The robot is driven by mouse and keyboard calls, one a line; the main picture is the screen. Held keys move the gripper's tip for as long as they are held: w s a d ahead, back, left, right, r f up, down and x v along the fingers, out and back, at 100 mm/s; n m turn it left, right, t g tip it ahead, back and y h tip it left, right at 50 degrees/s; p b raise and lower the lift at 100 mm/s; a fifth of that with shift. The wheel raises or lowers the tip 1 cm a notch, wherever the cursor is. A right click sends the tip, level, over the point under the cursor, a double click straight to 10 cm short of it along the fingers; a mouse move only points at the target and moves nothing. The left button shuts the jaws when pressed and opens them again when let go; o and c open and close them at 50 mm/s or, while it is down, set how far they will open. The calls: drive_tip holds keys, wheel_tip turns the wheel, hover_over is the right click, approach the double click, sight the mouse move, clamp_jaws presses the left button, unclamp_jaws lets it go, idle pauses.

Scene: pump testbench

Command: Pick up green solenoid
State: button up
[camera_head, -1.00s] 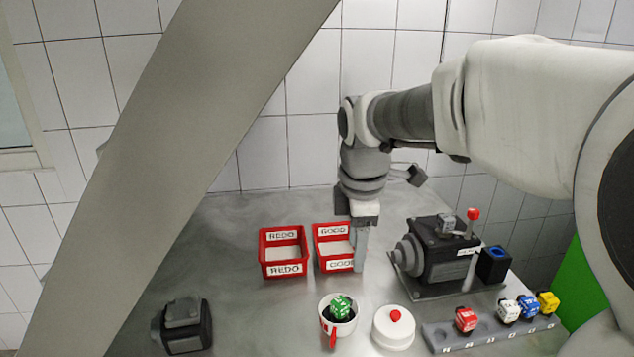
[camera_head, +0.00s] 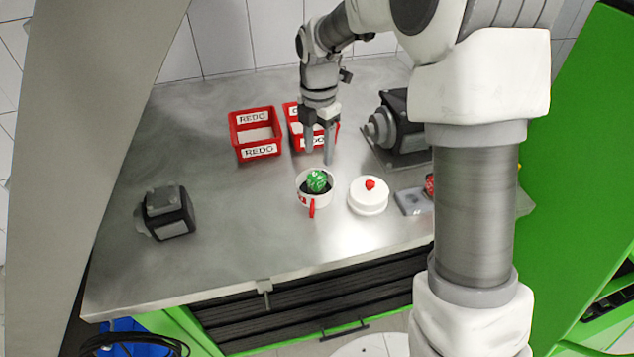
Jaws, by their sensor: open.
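The green solenoid (camera_head: 317,181) sits inside a white mug (camera_head: 304,199) with a red handle, its top showing above the rim. Its lower part is hidden in the mug. My gripper (camera_head: 319,157) points down, open and with nothing visible between its fingers.
A white lid (camera_head: 368,197) with a red knob is close right of the mug. A dark pump (camera_head: 402,118) stands at the right. A dark motor-like part (camera_head: 166,213) lies left. The solenoid holder (camera_head: 411,203) is mostly hidden by my arm.

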sight(317, 175)
wheel_tip(317, 175, down, 9)
drive_tip(key=shift+a+r, duration=0.1)
drive_tip(key=shift+a, duration=0.05)
idle(0.4)
drive_tip(key=shift+c, duration=0.3)
drive_tip(key=c, duration=0.7)
drive_tip(key=shift+r, duration=0.1)
drive_tip(key=shift+c, duration=0.6)
drive_tip(key=shift+r, duration=0.1)
